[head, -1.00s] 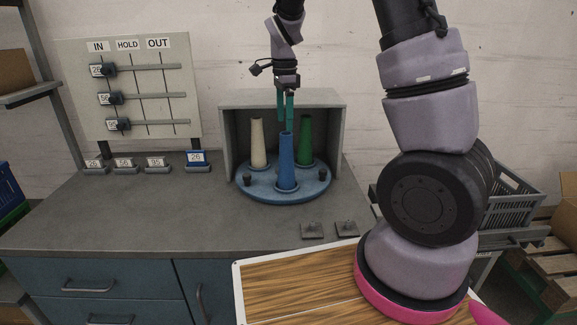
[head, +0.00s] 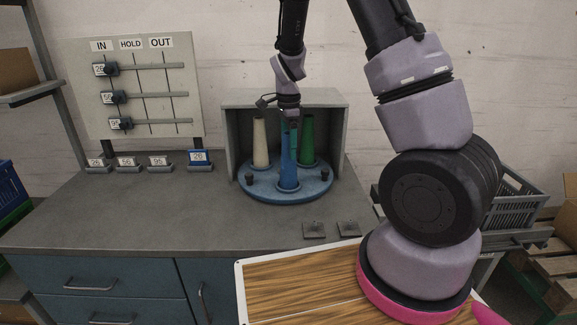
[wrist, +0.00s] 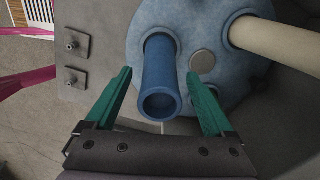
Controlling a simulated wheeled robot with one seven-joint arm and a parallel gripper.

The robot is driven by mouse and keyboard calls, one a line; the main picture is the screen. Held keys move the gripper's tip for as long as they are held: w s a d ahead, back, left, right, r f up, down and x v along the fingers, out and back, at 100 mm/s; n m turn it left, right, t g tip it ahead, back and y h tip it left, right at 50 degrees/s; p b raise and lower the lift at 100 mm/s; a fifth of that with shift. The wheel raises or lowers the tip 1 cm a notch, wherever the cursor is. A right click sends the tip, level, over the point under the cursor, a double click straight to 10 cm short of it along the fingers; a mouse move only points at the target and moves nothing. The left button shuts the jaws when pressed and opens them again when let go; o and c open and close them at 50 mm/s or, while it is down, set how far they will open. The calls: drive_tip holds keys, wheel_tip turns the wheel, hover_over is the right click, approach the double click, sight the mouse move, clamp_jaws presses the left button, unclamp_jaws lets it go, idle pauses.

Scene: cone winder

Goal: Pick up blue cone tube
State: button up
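The blue cone tube (head: 288,165) stands upright on the front of a round blue turntable (head: 262,193). In the wrist view, the blue cone tube (wrist: 160,75) shows its open top end between the two green fingers. My gripper (head: 290,128) is at the top of the tube, pointing down. In the wrist view my gripper (wrist: 165,80) is open, with a finger on each side of the tube and visible gaps to both. The head view partly hides the fingers near the tube top.
A cream cone tube (head: 260,143) and a green cone tube (head: 307,140) stand on the turntable behind the blue one. A grey open-fronted housing (head: 340,130) encloses the back and sides. Two small plates (head: 314,230) lie on the bench in front.

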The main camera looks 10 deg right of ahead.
clamp_jaws()
drive_tip(key=shift+r, duration=0.15)
